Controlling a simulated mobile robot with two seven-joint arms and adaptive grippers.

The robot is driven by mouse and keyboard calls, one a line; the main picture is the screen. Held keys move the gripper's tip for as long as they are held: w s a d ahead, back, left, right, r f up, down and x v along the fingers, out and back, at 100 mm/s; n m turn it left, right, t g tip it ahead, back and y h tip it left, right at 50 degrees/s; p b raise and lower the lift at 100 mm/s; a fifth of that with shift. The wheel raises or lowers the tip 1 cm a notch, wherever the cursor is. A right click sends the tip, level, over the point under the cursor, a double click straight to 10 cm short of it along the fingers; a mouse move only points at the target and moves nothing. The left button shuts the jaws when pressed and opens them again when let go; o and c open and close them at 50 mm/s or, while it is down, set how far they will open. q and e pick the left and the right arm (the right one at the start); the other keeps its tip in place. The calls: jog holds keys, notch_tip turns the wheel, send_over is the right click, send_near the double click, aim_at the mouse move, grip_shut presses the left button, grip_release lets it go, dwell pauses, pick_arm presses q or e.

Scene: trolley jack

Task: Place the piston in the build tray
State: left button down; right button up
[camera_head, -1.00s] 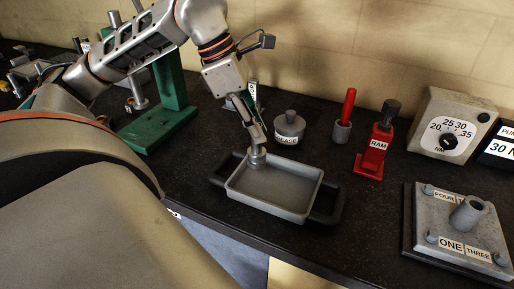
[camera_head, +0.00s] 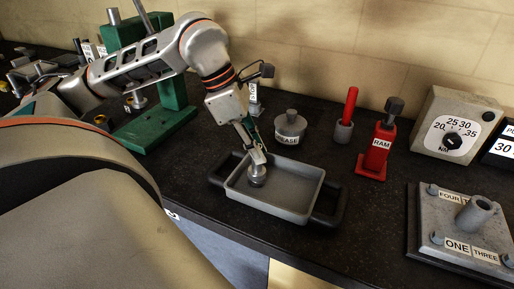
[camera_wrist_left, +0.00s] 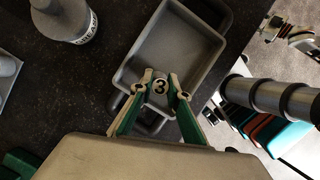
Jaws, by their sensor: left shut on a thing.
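The build tray (camera_head: 318,190) is a grey shallow tray with dark side handles on the black bench; it also shows in the left wrist view (camera_wrist_left: 190,42). My left gripper (camera_head: 257,163) reaches down into the left part of the tray. It is shut on the piston (camera_head: 257,180), a short grey cylinder held upright within the tray walls. In the left wrist view the piston's top (camera_wrist_left: 161,87) carries a "3" between the fingertips. I cannot tell whether its underside touches the tray floor. My right gripper is out of view.
A grease pot (camera_head: 290,124) stands just behind the tray. A red-handled tool in a grey cup (camera_head: 343,130) and the red RAM block (camera_head: 376,152) stand to its right. A numbered grey plate (camera_head: 465,235) lies far right. A green press frame (camera_head: 160,115) stands left.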

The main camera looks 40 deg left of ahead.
pick_arm(q)
jog(key=c, duration=1.9)
grip_release()
jog(key=shift+f, duration=0.1)
jog(key=shift+r, duration=0.3)
jog(key=p+v, duration=0.2)
jog(key=v, duration=0.9)
jog(key=shift+s+a+r, duration=0.1)
jog(key=shift+r, duration=0.25)
